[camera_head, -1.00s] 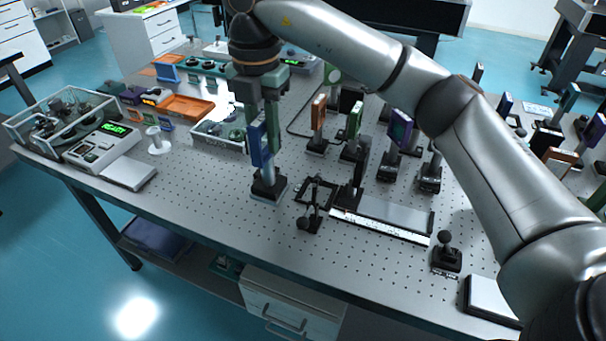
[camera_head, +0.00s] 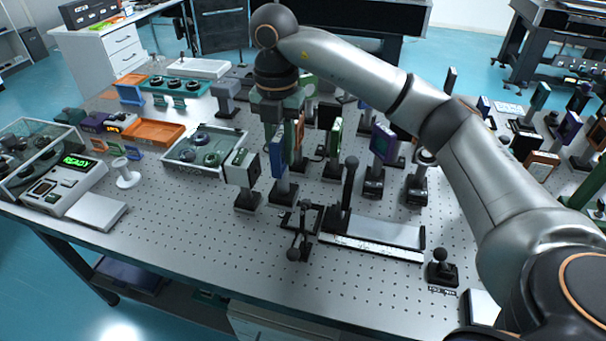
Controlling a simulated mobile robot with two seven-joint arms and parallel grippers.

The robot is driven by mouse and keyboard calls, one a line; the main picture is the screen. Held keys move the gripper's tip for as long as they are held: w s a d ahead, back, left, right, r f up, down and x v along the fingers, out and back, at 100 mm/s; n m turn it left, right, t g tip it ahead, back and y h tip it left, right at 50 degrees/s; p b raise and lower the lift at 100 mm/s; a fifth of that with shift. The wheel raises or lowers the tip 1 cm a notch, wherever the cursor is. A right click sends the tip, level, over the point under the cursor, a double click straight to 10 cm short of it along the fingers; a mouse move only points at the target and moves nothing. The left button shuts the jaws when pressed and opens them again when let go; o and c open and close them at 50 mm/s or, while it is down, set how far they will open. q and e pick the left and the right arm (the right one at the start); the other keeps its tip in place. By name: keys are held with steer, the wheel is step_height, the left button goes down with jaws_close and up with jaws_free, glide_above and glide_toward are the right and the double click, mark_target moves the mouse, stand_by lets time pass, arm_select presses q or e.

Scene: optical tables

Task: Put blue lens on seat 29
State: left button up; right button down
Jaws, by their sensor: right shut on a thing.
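My right gripper (camera_head: 278,125) points down over the table, shut on the blue lens (camera_head: 278,156), a flat blue square mount. Its fingers cover the upper part of the mount. A dark base (camera_head: 283,190) shows directly below it; I cannot tell whether the lens touches it. A pale square mount on a post (camera_head: 241,166) stands just to the left, and a green mount (camera_head: 335,134) to the right. No seat number is readable, so I cannot tell which is seat 29. My left gripper is not in view.
A purple mount (camera_head: 383,143) stands right of the green one. A black jig (camera_head: 301,230), a flat rail plate (camera_head: 375,233) and a small joystick (camera_head: 441,268) are at the front. A grey tray (camera_head: 190,168) and a READY device (camera_head: 64,184) lie left. Bare table shows front left.

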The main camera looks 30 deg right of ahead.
steer(key=d+f+p, duration=0.1)
steer(key=d+f, duration=0.3)
steer(key=f, duration=0.4)
steer(key=shift+d+f, duration=0.35)
steer(key=shift+d, duration=0.05)
steer(key=shift+f, duration=0.1)
steer(key=c, duration=0.7)
jaws_free()
steer(key=shift+s+f, duration=0.1)
step_height(320, 180, up, 12)
steer(key=shift+r+b, duration=0.15)
steer(key=shift+b, duration=0.15)
